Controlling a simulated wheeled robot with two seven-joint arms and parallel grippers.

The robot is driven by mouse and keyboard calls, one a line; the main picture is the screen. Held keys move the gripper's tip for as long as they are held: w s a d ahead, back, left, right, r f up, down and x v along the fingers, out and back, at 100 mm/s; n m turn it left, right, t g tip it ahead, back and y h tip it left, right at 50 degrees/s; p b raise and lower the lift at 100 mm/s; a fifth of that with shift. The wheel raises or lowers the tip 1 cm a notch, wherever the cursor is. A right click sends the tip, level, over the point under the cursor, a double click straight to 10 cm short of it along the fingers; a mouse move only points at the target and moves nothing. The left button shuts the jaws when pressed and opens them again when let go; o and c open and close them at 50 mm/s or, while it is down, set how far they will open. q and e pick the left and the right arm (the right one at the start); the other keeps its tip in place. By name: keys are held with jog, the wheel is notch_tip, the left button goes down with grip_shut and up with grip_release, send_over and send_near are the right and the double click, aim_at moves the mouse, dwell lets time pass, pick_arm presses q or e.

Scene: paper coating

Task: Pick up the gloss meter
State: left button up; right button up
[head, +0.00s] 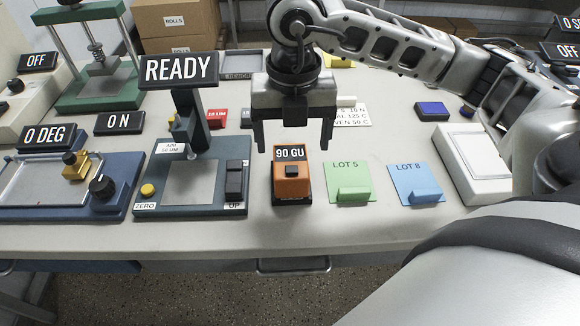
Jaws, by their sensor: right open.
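The gloss meter is a small orange box (292,182) with a dark base and a black display reading "90 GU". It stands upright on the grey bench near its front, in the head view's middle. My right gripper (298,148) points down above and slightly behind it in the picture. Its two dark fingers are spread wide and empty, and they appear apart from the meter. My left gripper is not in the head view.
A blue gauge with a "READY" display (178,70) stands left of the meter. A green "LOT 5" card (348,170) and a blue "LOT 8" card (416,172) lie to its right. A white box (470,155) is farther right. Bare bench lies in front.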

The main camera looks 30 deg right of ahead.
aim_at(291, 160)
notch_tip(291, 160, down, 3)
jog(key=shift+f, duration=0.1)
jog(key=shift+w+d+f+p, duration=0.1)
jog(key=shift+w+f+p, duration=0.05)
jog(key=shift+f, duration=0.75)
jog(key=shift+w+f+p, duration=0.2)
jog(key=shift+f, duration=0.65)
jog(key=shift+w+d+f+p, duration=0.1)
jog(key=shift+w+f+p, duration=0.05)
jog(key=shift+f, duration=0.75)
jog(key=c, duration=1.2)
jog(key=shift+c, duration=0.9)
jog(key=shift+r, duration=0.15)
